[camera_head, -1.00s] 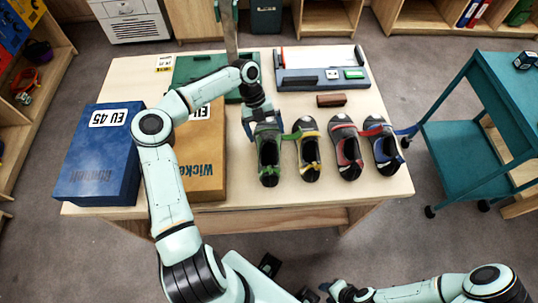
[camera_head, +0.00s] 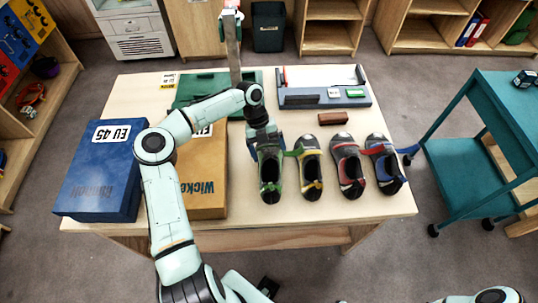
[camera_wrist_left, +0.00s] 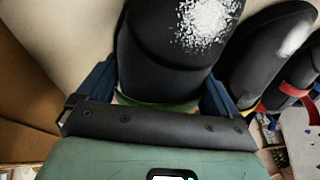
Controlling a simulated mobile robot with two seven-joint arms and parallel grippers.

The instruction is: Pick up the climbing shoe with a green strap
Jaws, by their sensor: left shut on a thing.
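The climbing shoe with a green strap (camera_head: 270,180) is dark grey and black. I cannot tell whether the shoe is clear of the table. My right gripper is out of view.
Close on the right stand shoes with yellow (camera_head: 311,170), red (camera_head: 348,170) and blue (camera_head: 385,168) straps. An orange-brown box (camera_head: 205,180) and a blue box (camera_head: 100,175) lie left. A brown block (camera_head: 333,118) and a grey tray (camera_head: 300,98) are behind. A teal cart (camera_head: 465,170) stands right.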

